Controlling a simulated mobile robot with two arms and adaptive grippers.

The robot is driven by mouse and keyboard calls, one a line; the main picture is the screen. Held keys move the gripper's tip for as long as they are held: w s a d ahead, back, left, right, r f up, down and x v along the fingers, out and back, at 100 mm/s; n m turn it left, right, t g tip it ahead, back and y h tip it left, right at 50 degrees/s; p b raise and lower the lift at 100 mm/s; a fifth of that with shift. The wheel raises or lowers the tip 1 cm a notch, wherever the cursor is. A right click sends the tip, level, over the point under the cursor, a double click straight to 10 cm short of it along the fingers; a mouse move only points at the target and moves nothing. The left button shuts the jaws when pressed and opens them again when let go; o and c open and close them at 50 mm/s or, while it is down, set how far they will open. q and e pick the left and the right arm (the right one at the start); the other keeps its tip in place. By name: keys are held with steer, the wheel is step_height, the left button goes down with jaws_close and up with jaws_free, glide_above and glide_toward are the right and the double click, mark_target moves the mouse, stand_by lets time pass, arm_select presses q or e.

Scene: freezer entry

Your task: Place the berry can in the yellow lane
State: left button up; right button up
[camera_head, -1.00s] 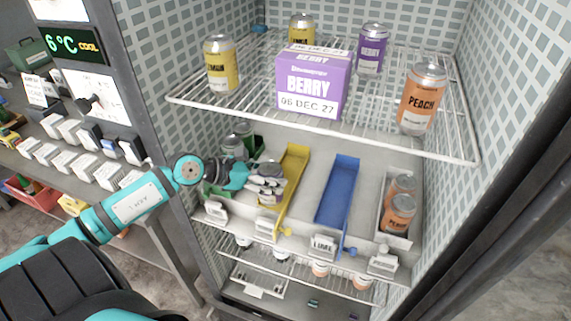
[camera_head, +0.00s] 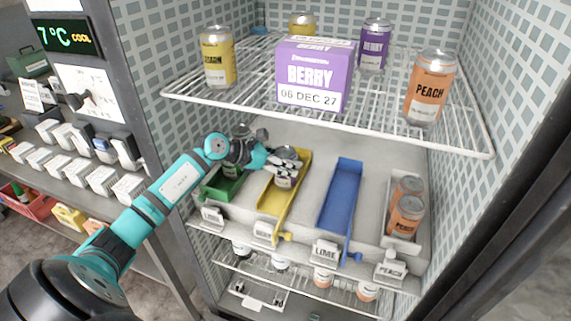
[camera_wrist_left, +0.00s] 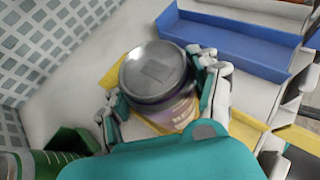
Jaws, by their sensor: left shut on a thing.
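My left gripper (camera_head: 281,165) is shut on a can with a grey lid and a purple label, the berry can (camera_head: 284,182). The can stands about upright in or just over the yellow lane (camera_head: 294,195); I cannot tell whether it touches the lane floor. In the left wrist view the fingers (camera_wrist_left: 165,105) lie on both sides of the can (camera_wrist_left: 158,72), with yellow lane edges (camera_wrist_left: 245,130) showing around it. The lane's front tag reads like BERRY (camera_head: 264,231). My right gripper is not in view.
The green lane (camera_head: 222,186) is left of the yellow one. The blue lane (camera_head: 340,195) to the right is empty. Peach cans (camera_head: 406,215) stand in the far right lane. The wire shelf (camera_head: 380,120) above holds a purple berry box (camera_head: 314,75) and several cans.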

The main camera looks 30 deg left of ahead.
arm_select(q)
steer(key=shift+w, duration=0.1)
steer(key=o, duration=1)
steer(key=shift+f, duration=0.2)
steer(key=o, duration=0.5)
steer(key=shift+r, duration=0.1)
steer(key=shift+r, duration=0.1)
steer(key=shift+s+a, duration=0.15)
steer(key=shift+s, duration=0.1)
steer(key=shift+b+v, duration=2.6)
steer(key=shift+v, duration=3.2)
